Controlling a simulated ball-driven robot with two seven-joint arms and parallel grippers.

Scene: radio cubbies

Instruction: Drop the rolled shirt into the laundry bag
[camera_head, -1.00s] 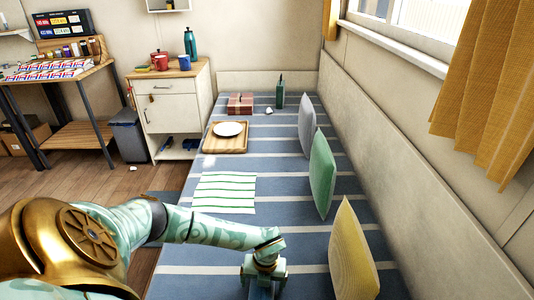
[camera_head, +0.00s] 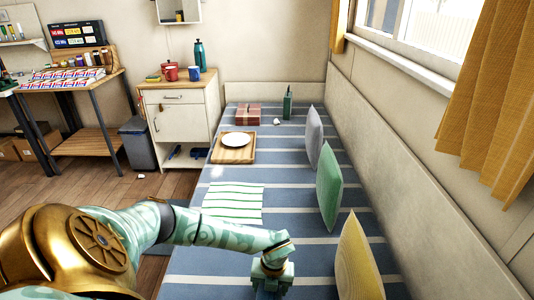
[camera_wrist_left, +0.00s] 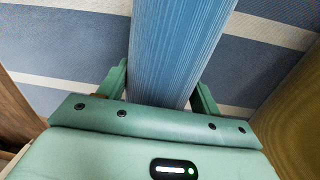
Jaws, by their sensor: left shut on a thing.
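The rolled shirt (camera_wrist_left: 178,45) shows in the left wrist view as a long blue ribbed roll. It passes between the fingers of my left gripper (camera_wrist_left: 160,84), which is shut on it. In the head view my left gripper (camera_head: 271,283) points down over the striped bed at the bottom edge, and the roll is mostly hidden there. No laundry bag can be made out in these frames. My right gripper is not in view.
The blue striped bed (camera_head: 300,205) carries a striped cloth (camera_head: 233,203), a wooden tray (camera_head: 220,155) with a white plate (camera_head: 236,140), and cushions along the right wall, the yellow one (camera_head: 357,262) nearest my gripper. A grey bin (camera_head: 138,145) stands by the white cabinet (camera_head: 184,118).

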